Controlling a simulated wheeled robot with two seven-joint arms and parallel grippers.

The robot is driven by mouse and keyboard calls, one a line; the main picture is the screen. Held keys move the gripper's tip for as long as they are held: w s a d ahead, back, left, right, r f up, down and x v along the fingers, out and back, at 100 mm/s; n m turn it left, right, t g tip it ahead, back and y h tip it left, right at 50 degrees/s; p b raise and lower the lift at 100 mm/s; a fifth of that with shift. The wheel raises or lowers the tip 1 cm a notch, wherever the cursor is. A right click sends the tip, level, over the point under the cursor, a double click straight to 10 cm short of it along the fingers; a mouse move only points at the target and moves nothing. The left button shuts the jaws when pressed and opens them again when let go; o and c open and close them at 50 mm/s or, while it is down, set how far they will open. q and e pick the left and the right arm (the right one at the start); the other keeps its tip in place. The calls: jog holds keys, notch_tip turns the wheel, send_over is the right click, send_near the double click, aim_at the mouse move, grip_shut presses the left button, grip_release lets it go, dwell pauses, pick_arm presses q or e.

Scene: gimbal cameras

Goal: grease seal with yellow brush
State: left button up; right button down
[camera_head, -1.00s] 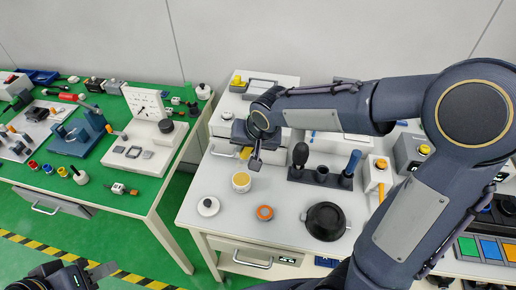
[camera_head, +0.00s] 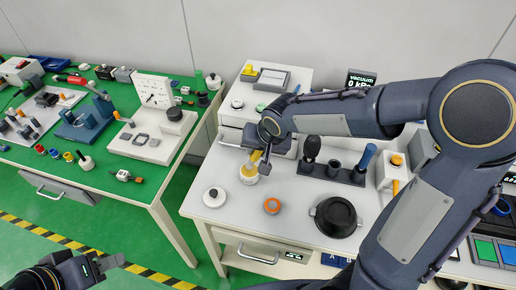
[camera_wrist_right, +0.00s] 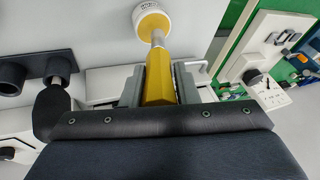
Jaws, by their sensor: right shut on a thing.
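My right gripper (camera_head: 262,160) is shut on the yellow brush (camera_wrist_right: 157,78), which also shows in the head view (camera_head: 254,158). The brush points down at a white jar (camera_head: 249,175) with yellowish contents. In the right wrist view the metal neck of the brush reaches the mouth of the jar (camera_wrist_right: 148,26); its bristles are hidden. An orange ring (camera_head: 272,205), which looks like the seal, lies flat on the white table to the right of the jar. My left gripper (camera_head: 108,264) is at the lower left, away from these things; its opening is unclear.
A white lid (camera_head: 214,197) lies left of the jar. A black round dish (camera_head: 336,217) stands right of the ring. A dark holder (camera_head: 333,174) with upright tools stands behind. Bare tabletop surrounds the ring. A green-topped table (camera_head: 95,185) is at the left.

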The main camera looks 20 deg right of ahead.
jog(key=shift+f+b, duration=0.75)
jog(key=shift+b, duration=0.15)
dwell(2.2)
jog(key=shift+r+p, duration=2.4)
jog(key=shift+r, duration=1.25)
jog(key=shift+f, duration=0.1)
